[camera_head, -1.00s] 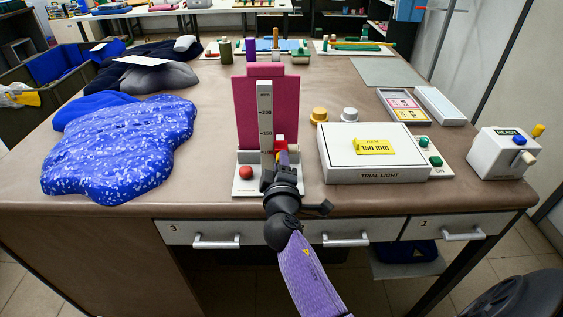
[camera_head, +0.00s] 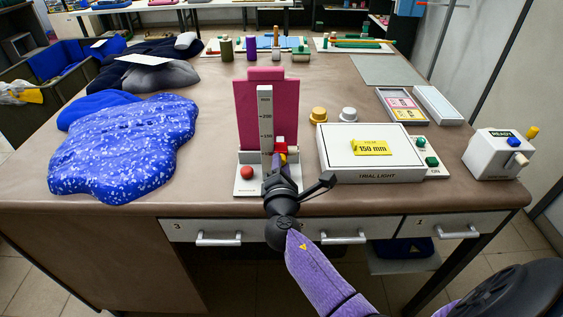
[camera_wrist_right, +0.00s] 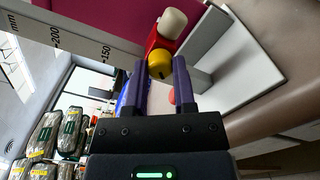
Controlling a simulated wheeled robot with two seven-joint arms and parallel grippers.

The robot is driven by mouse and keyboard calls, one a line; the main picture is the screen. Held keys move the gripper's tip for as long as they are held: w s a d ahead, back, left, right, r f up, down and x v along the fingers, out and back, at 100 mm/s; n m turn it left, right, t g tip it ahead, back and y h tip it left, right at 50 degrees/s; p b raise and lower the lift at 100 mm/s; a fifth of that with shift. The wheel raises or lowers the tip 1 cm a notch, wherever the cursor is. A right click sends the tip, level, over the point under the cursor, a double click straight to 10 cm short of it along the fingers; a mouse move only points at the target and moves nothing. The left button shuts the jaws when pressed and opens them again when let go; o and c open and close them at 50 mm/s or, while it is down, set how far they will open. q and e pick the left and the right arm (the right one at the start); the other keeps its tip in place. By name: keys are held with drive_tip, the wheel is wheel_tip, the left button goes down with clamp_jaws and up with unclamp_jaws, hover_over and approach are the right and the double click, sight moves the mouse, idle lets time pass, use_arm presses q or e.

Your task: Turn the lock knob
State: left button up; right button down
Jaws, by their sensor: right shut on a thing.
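A white upright scale (camera_head: 265,120) with mm marks stands before a magenta panel (camera_head: 246,100). A red slider (camera_head: 280,145) sits low on the scale, near the 150 mark. In the right wrist view the slider (camera_wrist_right: 157,42) carries a round yellow knob (camera_wrist_right: 159,68) and a cream knob (camera_wrist_right: 172,22). My right gripper (camera_head: 282,161) is at the slider's front. In the wrist view its two purple fingers (camera_wrist_right: 160,80) are on either side of the yellow knob and shut on it. My left gripper is not in view.
The scale's white base (camera_head: 246,187) has a red ball (camera_head: 247,173). Right of it are a white TRIAL LIGHT box (camera_head: 372,174) with a yellow 150 mm label and a READY box (camera_head: 492,160). A blue speckled bag (camera_head: 125,150) lies left. Drawers (camera_head: 345,228) line the front.

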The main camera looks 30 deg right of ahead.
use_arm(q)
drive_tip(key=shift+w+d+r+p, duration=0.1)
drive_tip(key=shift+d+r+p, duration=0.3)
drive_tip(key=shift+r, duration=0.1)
use_arm(e)
drive_tip(key=shift+n, duration=1.2)
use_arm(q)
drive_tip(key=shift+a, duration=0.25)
use_arm(e)
drive_tip(key=shift+c, duration=2.1)
unclamp_jaws()
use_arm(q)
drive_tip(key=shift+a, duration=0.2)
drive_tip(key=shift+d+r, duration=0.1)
